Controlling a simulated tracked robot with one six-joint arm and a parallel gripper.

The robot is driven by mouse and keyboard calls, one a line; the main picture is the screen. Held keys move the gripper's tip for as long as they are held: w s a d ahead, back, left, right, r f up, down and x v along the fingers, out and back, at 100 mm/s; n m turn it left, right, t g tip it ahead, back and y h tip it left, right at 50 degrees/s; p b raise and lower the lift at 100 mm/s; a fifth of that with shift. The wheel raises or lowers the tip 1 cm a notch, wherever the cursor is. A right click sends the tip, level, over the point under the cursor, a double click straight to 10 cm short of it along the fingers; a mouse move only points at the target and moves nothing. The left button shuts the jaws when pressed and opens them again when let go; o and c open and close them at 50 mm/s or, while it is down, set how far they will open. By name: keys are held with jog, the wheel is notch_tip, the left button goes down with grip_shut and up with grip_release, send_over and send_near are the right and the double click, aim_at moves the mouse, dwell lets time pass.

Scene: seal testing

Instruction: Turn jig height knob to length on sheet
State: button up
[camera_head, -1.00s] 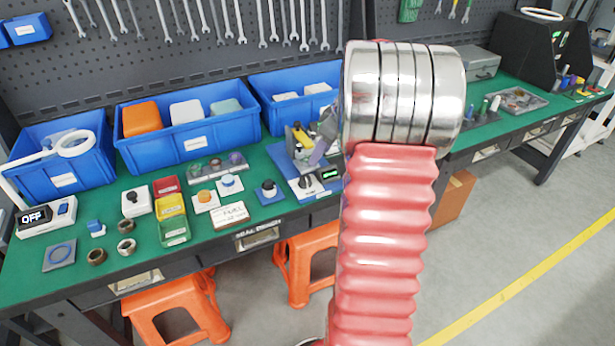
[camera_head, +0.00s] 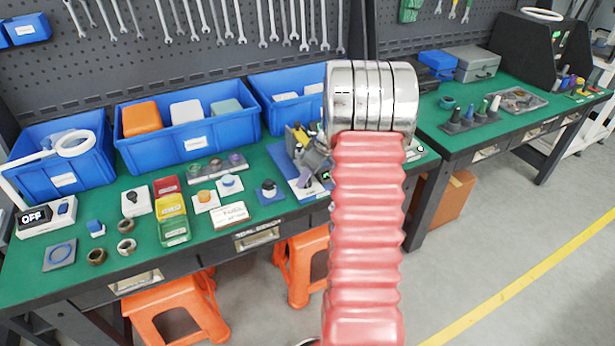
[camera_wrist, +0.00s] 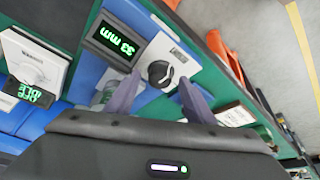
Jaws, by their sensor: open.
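The jig's black height knob (camera_wrist: 160,73) sits on a white panel (camera_wrist: 178,60) in the wrist view. Beside it a dark display (camera_wrist: 117,40) reads 33 mm in green. My gripper (camera_wrist: 160,84) is open, with one finger on each side of the knob; I cannot tell whether they touch it. In the head view, the jig's white base (camera_head: 303,189) shows at the bench's front edge, with my gripper partly hiding the knob and display. A white card with writing (camera_head: 231,214) lies to its left, its text too small to read.
Blue bins (camera_head: 190,118) line the back of the green bench (camera_head: 105,196). A small black knob on a blue pad (camera_head: 268,189) stands left of the jig.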

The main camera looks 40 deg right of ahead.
jog(key=shift+w+f, duration=0.2)
jog(key=shift+f, duration=0.2)
jog(key=c, duration=1.1)
